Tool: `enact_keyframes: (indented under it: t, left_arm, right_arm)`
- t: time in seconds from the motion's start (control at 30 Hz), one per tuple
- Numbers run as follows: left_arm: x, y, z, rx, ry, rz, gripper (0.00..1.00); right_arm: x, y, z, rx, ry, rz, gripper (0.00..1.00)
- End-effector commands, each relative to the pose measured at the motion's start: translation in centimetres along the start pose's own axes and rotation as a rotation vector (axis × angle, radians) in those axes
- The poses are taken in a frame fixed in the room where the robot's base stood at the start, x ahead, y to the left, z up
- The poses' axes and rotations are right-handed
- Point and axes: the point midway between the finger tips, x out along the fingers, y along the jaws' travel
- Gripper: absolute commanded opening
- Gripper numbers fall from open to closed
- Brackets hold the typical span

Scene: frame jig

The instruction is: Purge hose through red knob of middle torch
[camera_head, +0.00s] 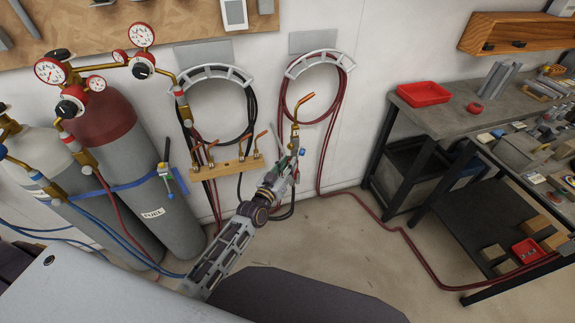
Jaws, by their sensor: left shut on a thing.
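My left gripper (288,170) is shut on a torch (295,135) and holds it upright in front of the wall, to the right of the wooden torch rack (228,168). The torch has a brass body and a bent copper tip (305,99) pointing up and right. Small coloured parts, one of them blue (302,152), show at its lower end beside the jaws. A red knob is too small to make out there. Other copper torch tips (211,148) stand up at the rack. I cannot tell which torch is the middle one. My right gripper is not in view.
Two gas cylinders, one with a dark red top (103,120), stand at the left with gauges (50,70). Coiled hoses hang on wall hooks (320,60). A red hose (405,240) runs along the floor. A workbench (440,118) with a red tray (423,93) is at right.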

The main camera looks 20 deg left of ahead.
Motion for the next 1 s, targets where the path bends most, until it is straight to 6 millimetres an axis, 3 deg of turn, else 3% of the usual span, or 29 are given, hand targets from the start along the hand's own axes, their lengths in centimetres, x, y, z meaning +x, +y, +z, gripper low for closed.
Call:
enact_keyframes:
  t: [0.63,1.0]
  left_arm:
    - [0.0,-0.1,0.0,-0.566,0.005,0.000,0.00]
    - [0.0,-0.2,0.1,-0.893,0.008,0.000,0.00]
  right_arm:
    - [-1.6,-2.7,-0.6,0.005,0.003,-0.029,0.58]
    - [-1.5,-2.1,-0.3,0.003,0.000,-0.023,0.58]
